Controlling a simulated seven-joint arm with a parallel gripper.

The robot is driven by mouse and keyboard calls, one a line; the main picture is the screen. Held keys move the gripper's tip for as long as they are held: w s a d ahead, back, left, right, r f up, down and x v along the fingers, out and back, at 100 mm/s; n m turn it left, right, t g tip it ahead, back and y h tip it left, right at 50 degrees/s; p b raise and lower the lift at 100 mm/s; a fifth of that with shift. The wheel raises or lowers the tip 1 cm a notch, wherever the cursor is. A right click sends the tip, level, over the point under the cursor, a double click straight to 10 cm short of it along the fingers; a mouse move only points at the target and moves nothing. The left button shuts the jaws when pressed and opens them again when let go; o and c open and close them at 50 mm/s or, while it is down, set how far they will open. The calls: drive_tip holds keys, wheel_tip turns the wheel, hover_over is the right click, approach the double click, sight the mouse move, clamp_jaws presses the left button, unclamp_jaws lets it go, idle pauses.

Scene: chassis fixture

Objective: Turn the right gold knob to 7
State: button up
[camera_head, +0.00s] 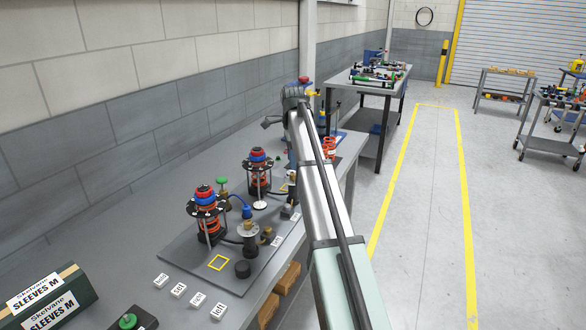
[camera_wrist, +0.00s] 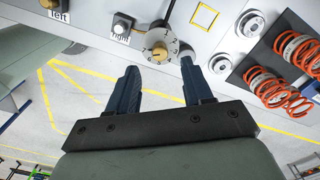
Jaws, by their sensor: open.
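My gripper (camera_wrist: 159,64) is open, with one dark finger on each side of the dial's lower part. The right fingertip looks very close to its rim; I cannot tell if it touches. The knob's exact setting is too small to read. In the head view my arm hides the gripper, and I cannot make out the right knob.
Orange springs (camera_wrist: 298,52) on dark plates stand right of the knob in the wrist view. The grey fixture plate (camera_head: 190,255) carries red and blue spring assemblies (camera_head: 207,212). Small white label blocks (camera_head: 198,300) lie in front. A boxed "SLEEVES M" sign (camera_head: 45,297) is at lower left.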

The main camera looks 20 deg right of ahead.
sight(293, 174)
wheel_tip(293, 174, up, 8)
drive_tip(key=shift+r, duration=0.25)
idle(0.5)
